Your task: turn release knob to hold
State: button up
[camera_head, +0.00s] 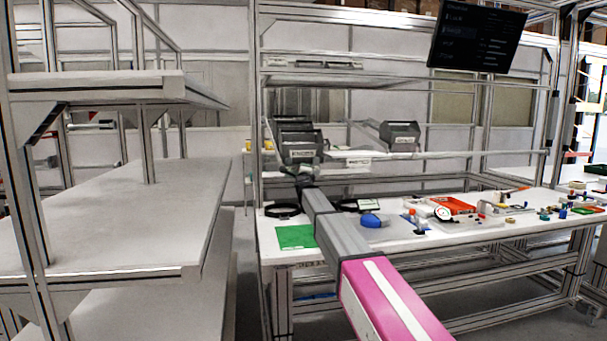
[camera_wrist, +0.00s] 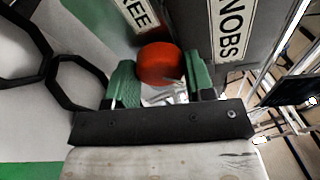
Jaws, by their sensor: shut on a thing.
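A round red knob (camera_wrist: 160,62) shows in the wrist view between the green finger pads of my gripper (camera_wrist: 158,70). The gripper is shut on it, with one pad at each side. A silvery piece (camera_wrist: 166,94) lies below the knob, between the fingers; I cannot tell whether it is joined to the knob. In the head view my arm reaches over the workbench (camera_head: 345,235) to its back left. My gripper (camera_head: 302,172) is small there, in front of the dark bins, and the knob cannot be made out. I cannot read the knob's setting.
Dark labelled bins (camera_head: 300,145) stand close behind my gripper; one label reads "KNOBS" in the wrist view (camera_wrist: 235,30). Another bin (camera_head: 400,135) is farther right. Black rings (camera_head: 284,211), a green mat (camera_head: 295,237), a blue part (camera_head: 371,220) and a red tray (camera_head: 453,205) lie on the bench.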

jog(key=shift+f, duration=0.1)
jog(key=o, duration=0.9)
jog(key=s, duration=0.3)
jog(key=s+f, duration=0.1)
jog(key=s, duration=0.3)
jog(key=s+d, duration=0.1)
jog(key=s, duration=0.2)
jog(key=shift+s+f, duration=0.35)
